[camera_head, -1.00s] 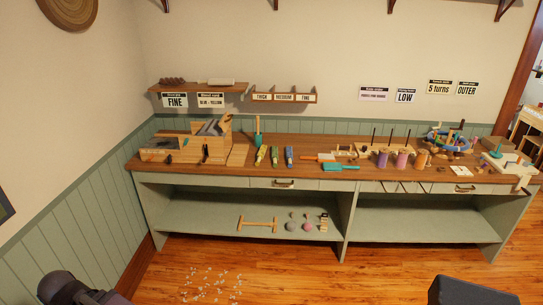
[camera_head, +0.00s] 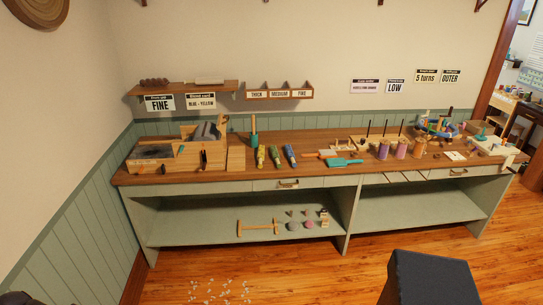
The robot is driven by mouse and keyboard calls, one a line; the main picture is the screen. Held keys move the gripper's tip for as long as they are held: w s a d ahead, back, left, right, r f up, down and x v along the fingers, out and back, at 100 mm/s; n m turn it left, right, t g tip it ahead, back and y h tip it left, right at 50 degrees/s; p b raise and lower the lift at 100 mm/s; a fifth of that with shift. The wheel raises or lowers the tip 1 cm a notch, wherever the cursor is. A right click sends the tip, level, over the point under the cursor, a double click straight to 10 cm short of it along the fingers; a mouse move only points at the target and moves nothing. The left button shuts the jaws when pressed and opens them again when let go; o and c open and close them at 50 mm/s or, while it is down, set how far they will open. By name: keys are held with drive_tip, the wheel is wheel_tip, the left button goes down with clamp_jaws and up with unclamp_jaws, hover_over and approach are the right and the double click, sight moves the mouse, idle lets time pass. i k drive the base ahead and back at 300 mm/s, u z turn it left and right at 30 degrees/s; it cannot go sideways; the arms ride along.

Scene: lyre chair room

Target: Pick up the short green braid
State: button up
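Three narrow braid-like pieces lie side by side on the workbench top, left of its middle: a yellow-green one (camera_head: 261,157), a green one (camera_head: 275,156) and a blue one (camera_head: 290,155). They are small here, and I cannot tell for certain which is the short green braid. The workbench (camera_head: 215,188) has a wooden top and pale green sides along the back wall. My gripper cannot be made out in this view, and nothing is touching the braids.
A teal upright tool (camera_head: 254,137) stands left of the braids, and a teal paddle (camera_head: 345,162) lies to their right. A wooden box (camera_head: 185,160) stands at the bench's left end. Purple spools (camera_head: 383,150) stand farther right. White scraps (camera_head: 218,291) lie on the floor.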

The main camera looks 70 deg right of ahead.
sight(275, 154)
drive_tip(key=i, duration=0.75)
drive_tip(key=u, duration=0.55)
drive_tip(key=k, duration=0.15)
drive_tip(key=z, duration=3.3)
drive_tip(key=i, duration=0.6)
drive_tip(key=z, duration=0.1)
